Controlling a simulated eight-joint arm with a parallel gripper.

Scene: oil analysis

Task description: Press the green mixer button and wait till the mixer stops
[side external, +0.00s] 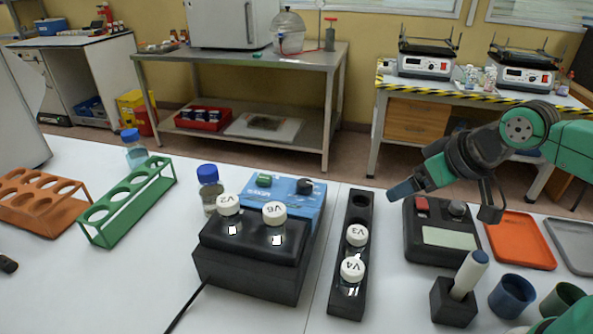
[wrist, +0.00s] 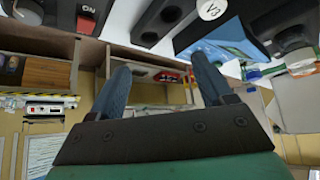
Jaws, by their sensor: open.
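The green button (side external: 264,180) sits on top of a blue box (side external: 318,205), left of a black knob (side external: 304,187). A black block (side external: 245,270) with vials V2 (side external: 228,205) and V6 (side external: 274,213) stands in front of the blue box. The blue box also shows in the wrist view (wrist: 232,30); I cannot make out the button there. My gripper (side external: 405,190) is open and empty, above the table well to the right of the button. Its two fingers (wrist: 160,76) are spread apart in the wrist view. I cannot tell whether the mixer is running.
A black rack (side external: 347,293) with vials V3 (side external: 356,235) and V4 (side external: 352,269) stands between my gripper and the blue box. A black device (side external: 420,249) with a red switch (side external: 421,205) is below my gripper. A blue-capped bottle (side external: 208,185) stands left of the box.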

